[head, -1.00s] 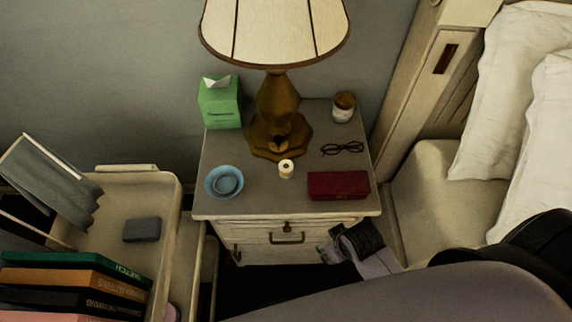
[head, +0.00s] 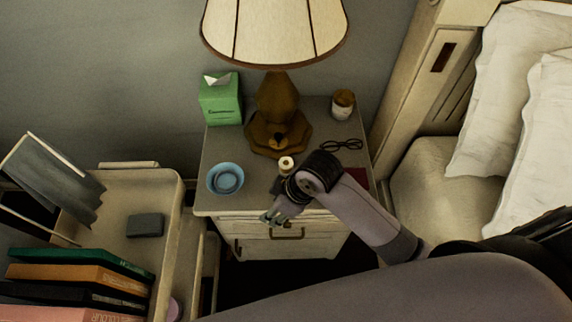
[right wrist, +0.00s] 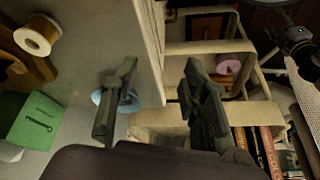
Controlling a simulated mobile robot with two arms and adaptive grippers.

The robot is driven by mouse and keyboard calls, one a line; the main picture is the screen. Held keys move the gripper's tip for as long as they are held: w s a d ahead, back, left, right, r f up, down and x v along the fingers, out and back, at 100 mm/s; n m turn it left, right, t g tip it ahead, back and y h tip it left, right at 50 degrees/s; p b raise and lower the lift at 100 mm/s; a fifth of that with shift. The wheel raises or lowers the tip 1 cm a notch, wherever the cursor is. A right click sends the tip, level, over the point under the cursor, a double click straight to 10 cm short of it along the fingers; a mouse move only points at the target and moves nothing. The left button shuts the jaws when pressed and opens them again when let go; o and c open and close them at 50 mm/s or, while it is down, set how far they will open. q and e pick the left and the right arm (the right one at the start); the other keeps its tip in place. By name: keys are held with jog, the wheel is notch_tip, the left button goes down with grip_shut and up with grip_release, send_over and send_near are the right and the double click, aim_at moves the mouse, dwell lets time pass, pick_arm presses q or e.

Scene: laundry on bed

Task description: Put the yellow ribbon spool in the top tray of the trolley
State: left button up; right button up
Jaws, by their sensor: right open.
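The yellow ribbon spool (head: 286,163) stands upright on the nightstand top, in front of the lamp base. In the right wrist view the spool (right wrist: 38,36) is at the upper left, outside the jaws. My right gripper (head: 270,216) is by the nightstand's front edge, in front of the spool and apart from it. In the right wrist view its jaws (right wrist: 161,64) are open and empty. The trolley's top tray (head: 143,190) is at the left. Part of what seems my left arm (right wrist: 299,42) shows at the right wrist view's right edge; its jaws are unclear.
The nightstand (head: 212,152) bears a blue bowl (head: 226,179), green tissue box (head: 220,98), lamp (head: 278,100), jar (head: 343,103) and glasses (head: 340,145). A red case (head: 357,176) is mostly behind my arm. The tray holds a grey box (head: 145,225) and books (head: 75,275). A pink spool (right wrist: 228,64) lies lower in the trolley.

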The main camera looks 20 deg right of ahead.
jog(key=w+n, duration=0.2)
jog(key=w, duration=0.1)
jog(key=w+n+g, duration=0.1)
jog(key=w+n, duration=0.1)
jog(key=w, duration=0.1)
jog(key=shift+w+d+h, duration=0.1)
jog(key=shift+w+h, duration=0.2)
jog(key=shift+w, duration=0.1)
notch_tip(320, 180, up, 2)
jog(key=r+n+g+h, duration=0.1)
jog(key=n+h, duration=0.1)
send_over(286, 163)
jog(key=s, duration=0.1)
notch_tip(286, 163, down, 7)
jog(key=shift+r+p, duration=0.1)
jog(key=shift+p, duration=0.25)
jog(key=shift+w+f, duration=0.1)
jog(key=shift+f, duration=0.45)
jog(key=shift+c, duration=0.2)
jog(key=c, duration=0.4)
